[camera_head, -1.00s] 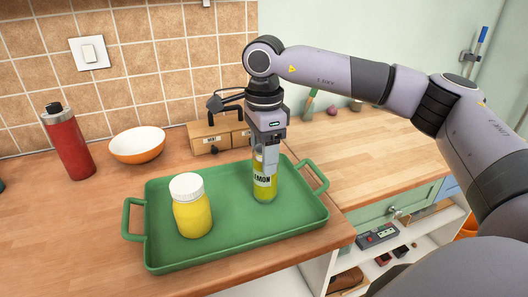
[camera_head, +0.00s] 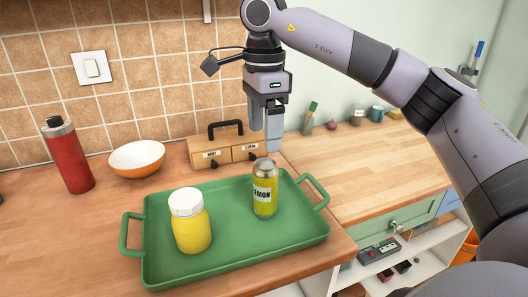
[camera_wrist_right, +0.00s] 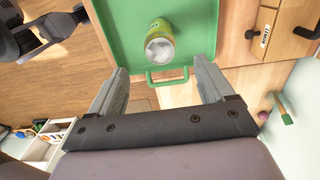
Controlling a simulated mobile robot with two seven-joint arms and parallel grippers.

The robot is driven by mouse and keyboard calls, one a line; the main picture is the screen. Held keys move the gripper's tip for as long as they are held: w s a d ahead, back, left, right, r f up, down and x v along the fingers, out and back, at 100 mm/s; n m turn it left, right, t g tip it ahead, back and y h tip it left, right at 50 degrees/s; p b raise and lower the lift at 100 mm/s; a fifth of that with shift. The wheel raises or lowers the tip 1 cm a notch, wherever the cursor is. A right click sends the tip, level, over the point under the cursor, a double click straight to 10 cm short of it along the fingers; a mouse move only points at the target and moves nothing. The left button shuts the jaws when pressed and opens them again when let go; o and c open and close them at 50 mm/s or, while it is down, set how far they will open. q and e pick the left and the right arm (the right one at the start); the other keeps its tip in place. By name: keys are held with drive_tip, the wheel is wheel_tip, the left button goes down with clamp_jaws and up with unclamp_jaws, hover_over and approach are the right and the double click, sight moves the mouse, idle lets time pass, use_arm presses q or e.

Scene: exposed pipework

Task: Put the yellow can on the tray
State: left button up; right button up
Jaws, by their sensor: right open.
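The yellow can (camera_head: 265,190), labelled "EMON" in what shows, stands upright on the green tray (camera_head: 225,235), in its right part. A yellow jar with a white lid (camera_head: 190,222) stands on the tray's left part. My right gripper (camera_head: 266,138) is open and empty, above and slightly behind the can, apart from it. In the right wrist view the can (camera_wrist_right: 160,42) shows top-first over the tray (camera_wrist_right: 115,22), ahead of the open fingers (camera_wrist_right: 162,78). My left gripper is not in view.
Behind the tray are a small wooden drawer box (camera_head: 222,150), an orange-and-white bowl (camera_head: 137,158) and a red bottle (camera_head: 68,158). The wooden counter (camera_head: 370,160) to the right is mostly clear. Open shelves (camera_head: 390,262) lie below it.

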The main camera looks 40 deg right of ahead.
drive_tip(key=shift+r, duration=1.5)
drive_tip(key=shift+s+f, duration=0.1)
